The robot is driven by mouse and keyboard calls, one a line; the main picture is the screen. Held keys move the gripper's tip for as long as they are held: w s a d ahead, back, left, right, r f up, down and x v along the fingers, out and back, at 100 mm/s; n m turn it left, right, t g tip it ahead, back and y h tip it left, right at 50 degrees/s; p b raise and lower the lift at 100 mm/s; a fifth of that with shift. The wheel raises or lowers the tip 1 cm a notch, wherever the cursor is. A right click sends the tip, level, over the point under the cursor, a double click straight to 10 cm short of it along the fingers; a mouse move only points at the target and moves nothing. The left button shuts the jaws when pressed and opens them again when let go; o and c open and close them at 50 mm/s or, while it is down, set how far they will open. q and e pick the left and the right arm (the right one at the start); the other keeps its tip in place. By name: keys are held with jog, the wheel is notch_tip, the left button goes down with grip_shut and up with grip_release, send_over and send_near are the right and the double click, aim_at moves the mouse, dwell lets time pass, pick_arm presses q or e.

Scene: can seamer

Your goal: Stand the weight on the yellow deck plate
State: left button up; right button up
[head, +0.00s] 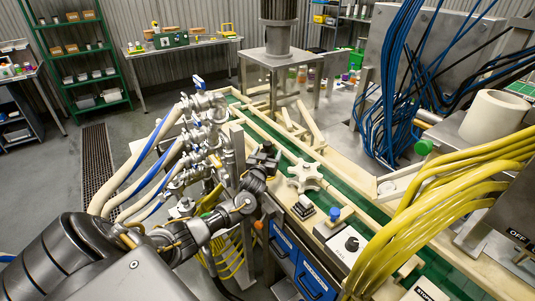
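I cannot make out the weight or the yellow deck plate for certain in the head view. My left arm comes in from the lower left, and my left gripper (265,155) is at its far end, dark and small, by the near side of the green conveyor (290,152). It is left of and beyond the cream star wheel (305,178). Its fingers are too small and dark to tell whether they are open or hold anything. My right gripper is not in view.
Metal valves with white and blue hoses (148,165) stand left of the conveyor. Thick yellow cables (440,195) cover the right foreground. Blue cables (395,85) hang behind. A black dial (352,244) and a blue knob (334,213) stick up near the conveyor. Floor at left is clear.

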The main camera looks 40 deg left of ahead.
pick_arm(q)
jog(key=shift+r, duration=0.15)
jog(key=shift+s, duration=0.15)
jog(key=b+v, duration=0.2)
jog(key=v, duration=0.9)
jog(key=shift+s+b, duration=0.3)
jog(key=shift+s, duration=0.1)
jog(key=shift+d, duration=0.15)
